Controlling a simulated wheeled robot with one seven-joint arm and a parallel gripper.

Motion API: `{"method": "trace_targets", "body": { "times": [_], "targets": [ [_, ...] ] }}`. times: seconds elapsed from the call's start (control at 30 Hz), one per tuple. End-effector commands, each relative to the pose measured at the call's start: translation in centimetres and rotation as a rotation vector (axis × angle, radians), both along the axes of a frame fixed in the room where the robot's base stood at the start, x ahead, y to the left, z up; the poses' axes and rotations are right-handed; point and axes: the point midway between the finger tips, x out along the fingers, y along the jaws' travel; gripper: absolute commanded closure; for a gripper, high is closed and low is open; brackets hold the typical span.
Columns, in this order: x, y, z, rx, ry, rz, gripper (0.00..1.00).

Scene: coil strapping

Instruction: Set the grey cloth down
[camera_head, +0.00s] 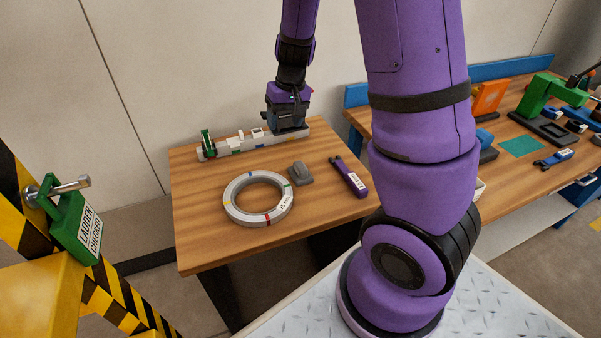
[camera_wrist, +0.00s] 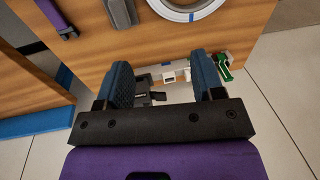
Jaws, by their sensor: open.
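A small, crumpled-looking grey piece (camera_head: 300,174), which appears to be the grey cloth, lies on the wooden table (camera_head: 215,253), just right of the ring-shaped coil (camera_head: 232,208). It also shows as a dark shape at the top of the wrist view (camera_wrist: 121,12). My gripper (camera_head: 289,128) is at the table's back edge, over the right end of a long white rack (camera_head: 243,144), apart from the cloth. In the wrist view my gripper (camera_wrist: 160,72) has its two blue fingers spread, with part of the rack between them. I cannot tell whether the fingers touch the rack.
A purple-and-black tool (camera_head: 349,177) lies right of the cloth. A green-handled part (camera_head: 207,144) stands at the rack's left end. A second bench (camera_head: 515,180) with several tools is at the right. A yellow ladder with a green tag (camera_head: 84,235) stands at the left. The table's front is bare.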

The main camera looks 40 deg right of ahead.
Motion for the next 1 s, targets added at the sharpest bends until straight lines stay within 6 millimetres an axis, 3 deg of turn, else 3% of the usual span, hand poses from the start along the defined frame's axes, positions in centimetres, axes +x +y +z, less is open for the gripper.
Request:
{"method": "trace_targets", "body": {
  "times": [0.1, 0.3, 0.57, 0.83, 1.0],
  "targets": [
    [0.8, -1.7, -3.6, -0.042, 0.042, -0.022, 0.38],
    [1.3, -4.0, -7.5, -0.104, 0.083, -0.044, 0.38],
    [1.4, -5.0, -9.8, -0.131, 0.098, -0.051, 0.38],
    [1.3, -5.0, -13.6, -0.130, 0.098, -0.053, 0.38],
    [1.3, -5.0, -14.6, -0.131, 0.096, -0.051, 0.38]
  ]
}}
